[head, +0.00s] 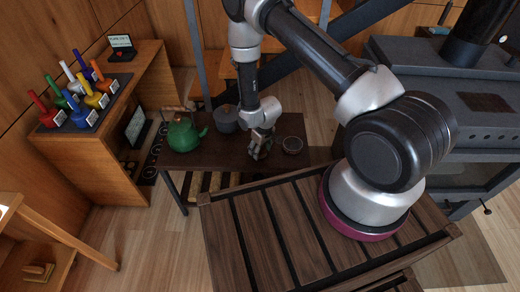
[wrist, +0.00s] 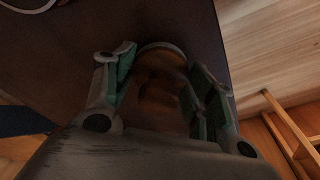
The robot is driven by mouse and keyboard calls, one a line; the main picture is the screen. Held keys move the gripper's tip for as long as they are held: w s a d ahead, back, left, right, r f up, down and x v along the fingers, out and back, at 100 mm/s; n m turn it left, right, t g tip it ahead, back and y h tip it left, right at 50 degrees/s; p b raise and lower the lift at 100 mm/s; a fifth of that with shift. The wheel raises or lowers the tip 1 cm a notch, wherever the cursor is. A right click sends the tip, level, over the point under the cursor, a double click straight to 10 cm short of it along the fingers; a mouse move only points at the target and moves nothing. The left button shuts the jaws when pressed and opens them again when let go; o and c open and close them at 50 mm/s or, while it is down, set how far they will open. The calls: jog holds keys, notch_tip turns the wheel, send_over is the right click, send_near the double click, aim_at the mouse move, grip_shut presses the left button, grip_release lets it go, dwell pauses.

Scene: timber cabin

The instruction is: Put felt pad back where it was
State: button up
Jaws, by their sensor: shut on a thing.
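My gripper (head: 262,148) is low over the dark table, between a grey pot and a small round dish. In the wrist view its two green-lined fingers (wrist: 162,90) stand on either side of a round brown piece with a pale rim, which I take to be the felt pad (wrist: 158,72). The gripper is shut on it. The fingers hide the piece in the head view. I cannot tell whether it touches the tabletop.
The dark table (head: 215,158) also carries a green kettle (head: 183,134), the grey pot (head: 226,119) and the round dish (head: 292,145). A wooden desk (head: 75,150) with coloured handbells (head: 75,95) stands at the left. A dark stove (head: 430,70) is at the right.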

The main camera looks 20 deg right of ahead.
jog(key=shift+f, duration=0.2)
jog(key=o, duration=0.5)
jog(key=shift+f, duration=0.1)
jog(key=o, duration=0.4)
